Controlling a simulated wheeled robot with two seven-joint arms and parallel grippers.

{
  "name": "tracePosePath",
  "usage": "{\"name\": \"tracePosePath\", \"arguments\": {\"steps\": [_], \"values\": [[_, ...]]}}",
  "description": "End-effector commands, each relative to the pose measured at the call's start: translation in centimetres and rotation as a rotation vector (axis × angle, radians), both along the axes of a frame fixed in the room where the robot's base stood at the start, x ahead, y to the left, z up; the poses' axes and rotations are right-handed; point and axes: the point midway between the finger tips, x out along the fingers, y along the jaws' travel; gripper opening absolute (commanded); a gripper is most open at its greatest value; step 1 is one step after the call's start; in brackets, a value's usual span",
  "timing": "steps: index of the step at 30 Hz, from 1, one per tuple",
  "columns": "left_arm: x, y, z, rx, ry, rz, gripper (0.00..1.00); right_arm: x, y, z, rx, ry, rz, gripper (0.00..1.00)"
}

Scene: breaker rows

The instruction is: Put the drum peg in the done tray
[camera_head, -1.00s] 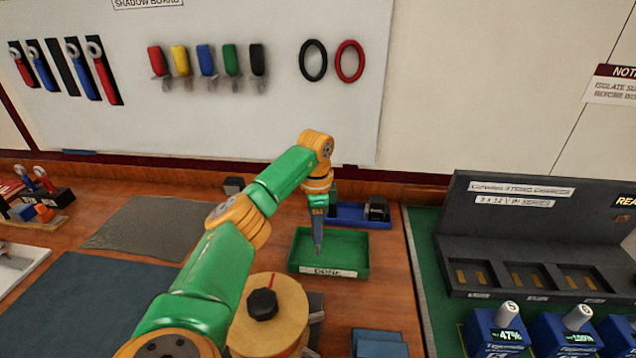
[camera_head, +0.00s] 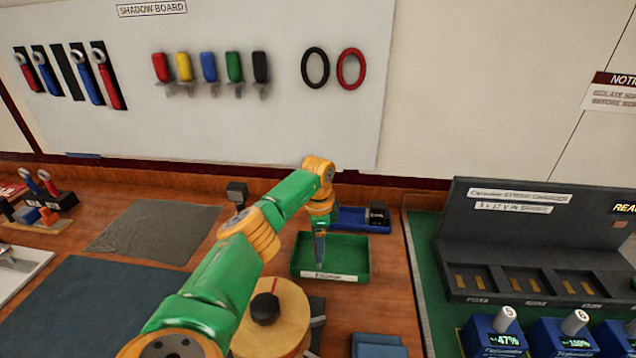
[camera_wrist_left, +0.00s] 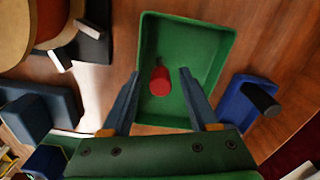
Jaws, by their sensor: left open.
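The green tray (camera_head: 362,262), with a white label on its front, stands on the wooden bench and also shows in the left wrist view (camera_wrist_left: 212,35). A red peg with a dark stem (camera_wrist_left: 160,82) appears inside this tray in the left wrist view. I cannot make it out in the head view, where my gripper covers that spot. My left gripper (camera_head: 320,264) points down into the tray. Its blue-grey fingers (camera_wrist_left: 160,72) are open on either side of the red peg, with visible gaps. My right gripper is not in view.
A wooden drum with a black knob (camera_head: 284,305) stands left in front of the tray. A blue tray with a black block (camera_head: 350,222) lies just behind. Blue blocks (camera_head: 378,345) are at the front. A green mat with a dark charger rack (camera_head: 540,245) is right.

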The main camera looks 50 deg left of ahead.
Motion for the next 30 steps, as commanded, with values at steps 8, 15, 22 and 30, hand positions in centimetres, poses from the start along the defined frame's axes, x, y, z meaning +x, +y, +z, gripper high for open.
{"name": "tracePosePath", "arguments": {"steps": [8, 15, 22, 30], "values": [[0.2, 0.0, 4.7, 0.001, -0.009, 0.001, 0.60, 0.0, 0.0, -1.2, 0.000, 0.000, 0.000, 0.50], [0.1, 0.0, 10.9, -0.001, -0.005, 0.002, 0.60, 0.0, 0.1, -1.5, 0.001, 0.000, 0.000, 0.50], [0.0, 0.0, 12.4, -0.001, -0.001, 0.001, 0.60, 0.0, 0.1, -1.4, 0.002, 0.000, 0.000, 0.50], [0.0, 0.0, 12.3, -0.001, -0.001, 0.001, 0.60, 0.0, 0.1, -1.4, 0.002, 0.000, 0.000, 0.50]]}}
